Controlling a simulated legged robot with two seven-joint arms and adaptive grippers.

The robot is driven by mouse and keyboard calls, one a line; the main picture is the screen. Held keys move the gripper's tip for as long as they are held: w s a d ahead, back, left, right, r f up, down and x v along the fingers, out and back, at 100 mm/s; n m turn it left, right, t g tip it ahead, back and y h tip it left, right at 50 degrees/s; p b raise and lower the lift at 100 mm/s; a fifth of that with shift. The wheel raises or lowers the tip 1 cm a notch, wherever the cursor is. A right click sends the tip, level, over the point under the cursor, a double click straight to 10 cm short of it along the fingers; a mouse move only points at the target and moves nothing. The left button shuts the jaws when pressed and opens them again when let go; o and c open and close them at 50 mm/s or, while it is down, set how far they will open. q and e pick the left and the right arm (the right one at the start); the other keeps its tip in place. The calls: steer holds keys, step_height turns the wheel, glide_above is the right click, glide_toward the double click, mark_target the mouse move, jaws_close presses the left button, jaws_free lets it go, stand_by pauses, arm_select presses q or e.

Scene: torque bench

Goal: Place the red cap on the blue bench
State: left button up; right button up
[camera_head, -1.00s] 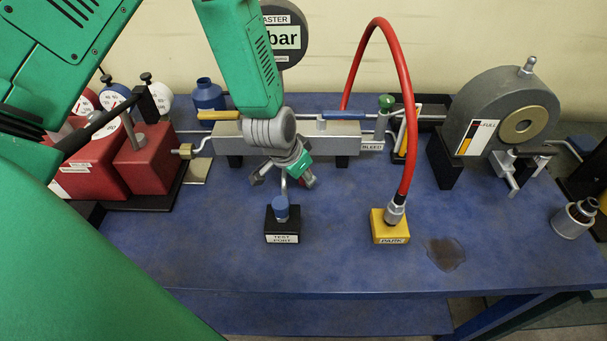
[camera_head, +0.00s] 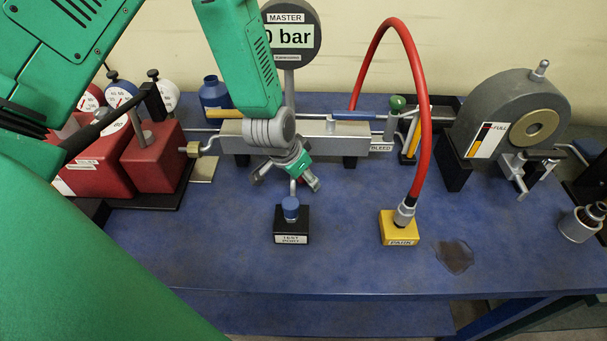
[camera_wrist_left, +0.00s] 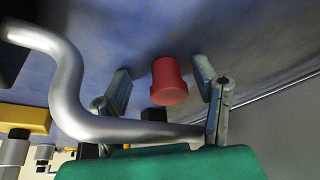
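The red cap (camera_wrist_left: 169,82) shows in the left wrist view between the two fingers of my left gripper (camera_wrist_left: 162,82). Gaps show between the cap and the fingers, so the gripper looks open around it. The blue bench (camera_wrist_left: 240,40) top lies behind the cap; whether the cap touches it I cannot tell. In the head view my left gripper (camera_head: 288,180) points down with spread fingers, low over the blue bench (camera_head: 345,220), behind the test port block. The cap is hidden there. My right gripper is not in view.
A yellow park block (camera_head: 398,228) holds a red hose (camera_head: 424,120). A grey manifold (camera_head: 335,150) runs behind.

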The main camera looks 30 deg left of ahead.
arm_select(q)
steer(key=shift+s+a+f, duration=0.15)
steer(key=shift+a+f, duration=0.05)
steer(key=shift+a, duration=0.05)
steer(key=shift+r, duration=0.15)
steer(key=d+v, duration=0.1)
steer(key=v, duration=1.1)
steer(key=shift+a+r+p, duration=0.3)
steer(key=shift+a, duration=0.15)
